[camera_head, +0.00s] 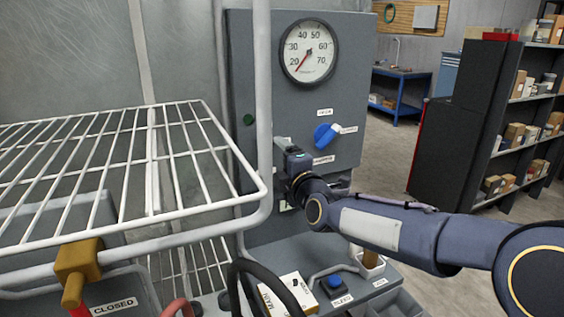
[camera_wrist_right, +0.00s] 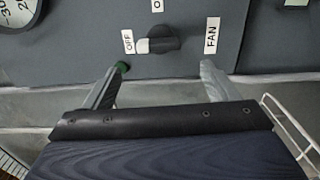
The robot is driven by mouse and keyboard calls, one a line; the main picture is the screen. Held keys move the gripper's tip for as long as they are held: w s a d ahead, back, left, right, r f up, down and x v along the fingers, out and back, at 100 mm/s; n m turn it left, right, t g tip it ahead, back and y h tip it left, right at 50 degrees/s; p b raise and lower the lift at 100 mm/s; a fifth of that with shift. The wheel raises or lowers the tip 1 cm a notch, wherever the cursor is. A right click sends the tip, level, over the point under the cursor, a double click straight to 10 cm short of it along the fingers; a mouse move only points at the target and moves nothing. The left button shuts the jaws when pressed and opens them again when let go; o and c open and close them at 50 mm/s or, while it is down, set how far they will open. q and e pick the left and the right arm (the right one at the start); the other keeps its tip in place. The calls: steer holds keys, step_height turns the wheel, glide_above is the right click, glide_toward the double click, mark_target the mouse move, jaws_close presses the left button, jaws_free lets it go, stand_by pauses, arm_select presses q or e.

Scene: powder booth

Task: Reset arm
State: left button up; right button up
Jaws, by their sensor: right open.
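My right arm comes in from the right in the head view. Its gripper (camera_head: 288,153) is up close to the grey control panel (camera_head: 250,60), left of and below a blue knob (camera_head: 325,136); its fingers are hard to make out there. In the right wrist view the right gripper (camera_wrist_right: 163,67) is open, with its two fingers apart and nothing between them. A black knob (camera_wrist_right: 160,40) with a white pointer end toward an OFF label sits on the panel just beyond the fingertips. A FAN label (camera_wrist_right: 211,36) is at its right. My left gripper is not in view.
A white wire rack (camera_head: 120,165) fills the left, with a brass valve (camera_head: 78,268) below it. A round gauge (camera_head: 309,51) is on the panel. A ledge below holds a small box (camera_head: 288,294) and a blue button (camera_head: 334,282). Dark shelves (camera_head: 490,110) stand right.

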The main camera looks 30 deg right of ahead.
steer(key=s+a+f+m+g+y, duration=0.1)
steer(key=s+a+f+m+g, duration=0.2)
steer(key=s+f+m, duration=0.3)
steer(key=s+a+f+m+g+y+p, duration=0.1)
steer(key=s+f+m+g, duration=0.4)
steer(key=s, duration=1)
steer(key=s+a+f+m+g+y, duration=0.2)
steer(key=s+a+f+m+g, duration=0.2)
steer(key=s+f+m, duration=0.3)
steer(key=s+a+m, duration=0.1)
steer(key=s, duration=0.3)
steer(key=shift+s+a+y+p, duration=0.2)
steer(key=shift+s+y+p, duration=0.1)
steer(key=shift+y+p, duration=0.1)
